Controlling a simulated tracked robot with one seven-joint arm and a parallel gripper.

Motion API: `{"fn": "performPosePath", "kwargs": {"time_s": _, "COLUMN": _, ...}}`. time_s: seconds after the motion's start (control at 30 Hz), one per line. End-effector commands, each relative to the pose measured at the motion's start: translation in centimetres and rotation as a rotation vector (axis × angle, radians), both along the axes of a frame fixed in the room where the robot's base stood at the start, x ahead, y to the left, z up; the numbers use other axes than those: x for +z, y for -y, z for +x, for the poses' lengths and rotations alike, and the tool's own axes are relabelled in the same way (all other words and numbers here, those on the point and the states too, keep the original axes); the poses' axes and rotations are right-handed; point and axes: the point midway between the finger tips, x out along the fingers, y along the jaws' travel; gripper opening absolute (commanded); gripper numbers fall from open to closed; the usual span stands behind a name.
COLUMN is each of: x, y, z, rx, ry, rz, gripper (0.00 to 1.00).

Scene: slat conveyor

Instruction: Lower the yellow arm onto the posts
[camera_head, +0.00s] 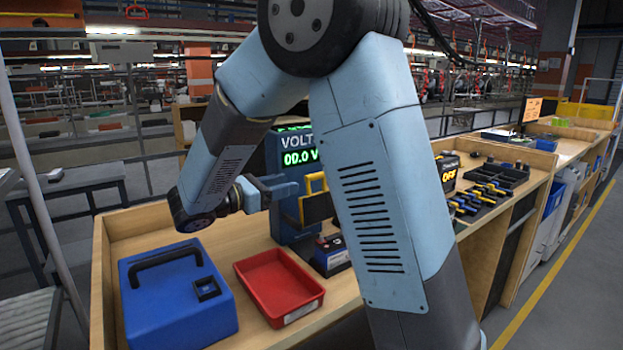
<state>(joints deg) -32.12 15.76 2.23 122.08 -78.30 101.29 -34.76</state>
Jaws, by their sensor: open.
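The yellow arm (305,211) is a bent yellow frame with a dark panel, on the front of a blue voltage tester (284,153) whose green display reads 00.0 V. It is raised above a dark blue and white battery (334,262). The posts on the battery's top are too small to make out clearly. My gripper (291,188) points right and is open, just left of the yellow arm. It looks apart from the arm, but I cannot tell the depth gap. My own arm link hides what lies right of the tester and battery.
A blue case with a black handle (180,300) and an empty red tray (280,284) stand on the wooden bench (128,231) in front.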

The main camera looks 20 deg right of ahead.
Motion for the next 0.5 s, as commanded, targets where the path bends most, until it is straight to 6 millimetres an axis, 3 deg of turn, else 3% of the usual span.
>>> {"fn": "performPosePath", "kwargs": {"time_s": 0.3, "x": 0.0, "y": 5.5, "z": 1.7, "rx": -0.003, "ry": 0.001, "rz": 0.002, "gripper": 0.44}}
{"fn": "performPosePath", "kwargs": {"time_s": 0.5, "x": 0.0, "y": 8.0, "z": 2.5, "rx": -0.002, "ry": 0.001, "rz": 0.001, "gripper": 0.44}}
